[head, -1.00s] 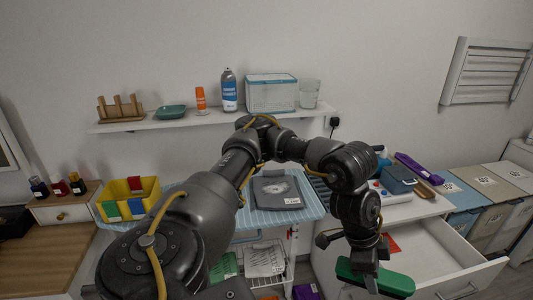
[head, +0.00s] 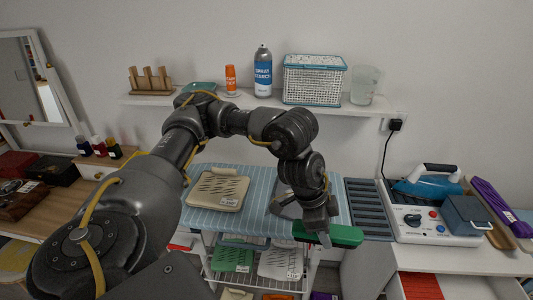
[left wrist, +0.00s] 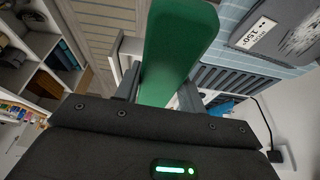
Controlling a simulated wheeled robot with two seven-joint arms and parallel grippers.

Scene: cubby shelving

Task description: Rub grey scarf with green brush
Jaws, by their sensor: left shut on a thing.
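The green brush (head: 345,236) is held in my left gripper (head: 318,226), above the front right part of the striped ironing board. In the left wrist view the brush (left wrist: 176,55) lies between the two fingers (left wrist: 158,92). The grey folded scarf (head: 281,197) lies flat on the board, mostly hidden behind my left arm. Part of it, with a white label and a pale patch, shows at the upper right of the left wrist view (left wrist: 285,32). The brush is beside the scarf; I cannot see them touching. My right gripper is out of view.
A beige folded cloth (head: 217,189) lies on the blue striped board (head: 205,220), left of the scarf. A steam station with a blue iron (head: 428,185) stands right of the board. Above, a wall shelf (head: 220,101) holds a spray can (head: 263,72) and a basket (head: 313,80).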

